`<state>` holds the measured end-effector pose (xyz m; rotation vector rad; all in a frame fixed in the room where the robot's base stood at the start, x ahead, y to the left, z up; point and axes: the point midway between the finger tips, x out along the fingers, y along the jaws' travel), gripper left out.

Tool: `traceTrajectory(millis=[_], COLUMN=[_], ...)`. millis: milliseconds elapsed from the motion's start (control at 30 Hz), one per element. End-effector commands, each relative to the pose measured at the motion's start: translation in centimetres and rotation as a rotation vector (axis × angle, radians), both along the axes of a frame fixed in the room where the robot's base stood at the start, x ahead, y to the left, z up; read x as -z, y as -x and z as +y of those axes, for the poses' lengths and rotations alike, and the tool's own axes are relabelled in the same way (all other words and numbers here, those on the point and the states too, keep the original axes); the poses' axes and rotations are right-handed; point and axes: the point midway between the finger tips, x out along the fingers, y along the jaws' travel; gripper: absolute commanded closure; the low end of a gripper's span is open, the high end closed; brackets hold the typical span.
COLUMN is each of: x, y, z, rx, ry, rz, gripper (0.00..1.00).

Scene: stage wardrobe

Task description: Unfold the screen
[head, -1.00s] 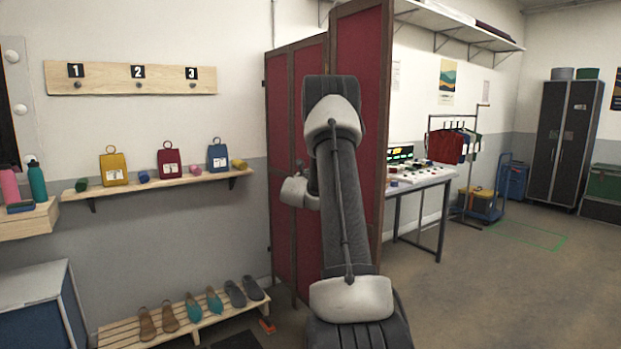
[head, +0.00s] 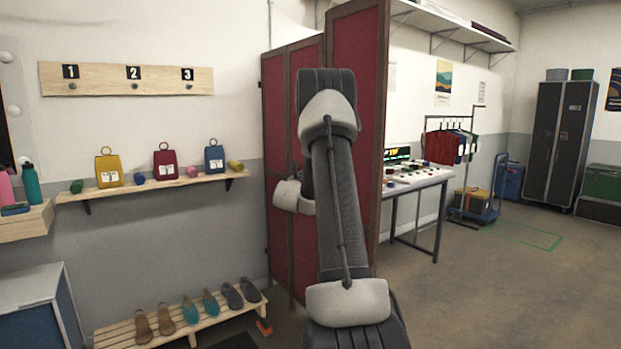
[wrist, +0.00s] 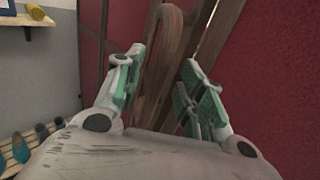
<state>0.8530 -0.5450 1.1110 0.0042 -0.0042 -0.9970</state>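The folding screen (head: 355,110) has red panels in dark wooden frames and stands partly folded in the middle of the head view. It also fills much of the wrist view (wrist: 270,75). My gripper (wrist: 158,88) is open in the wrist view, its two green-padded fingers apart. A brown wooden upright, or a handle on it (wrist: 172,38), shows between and beyond the fingertips. I cannot tell whether either finger touches it. In the head view my arm covers part of the screen, and my fingers are hidden.
A wall shelf (head: 150,188) with tagged bags and a low shoe rack (head: 180,325) stand left of the screen. A table with a control panel (head: 420,180) stands close behind it on the right. The floor (head: 470,300) at front right is clear.

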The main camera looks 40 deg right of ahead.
Motion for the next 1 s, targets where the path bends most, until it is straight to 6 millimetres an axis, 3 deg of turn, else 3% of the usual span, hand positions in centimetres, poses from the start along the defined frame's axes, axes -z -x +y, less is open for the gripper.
traceTrajectory(millis=[100,333,500,767,867,1000], x=[0.0,0.0,-0.1,0.0,0.0,-0.4], y=[1.5,3.9,4.7,4.8,4.5,2.3], z=[2.5,6.1,7.2,7.3,7.7,11.0], rx=[-0.002,-0.001,0.0,0.001,-0.006,-0.066], ry=[-0.001,-0.001,0.0,0.0,0.0,0.002], rz=[0.001,-0.001,-0.001,-0.001,-0.001,-0.006], gripper=[0.61,0.61,0.61,0.61,0.77,1.0])
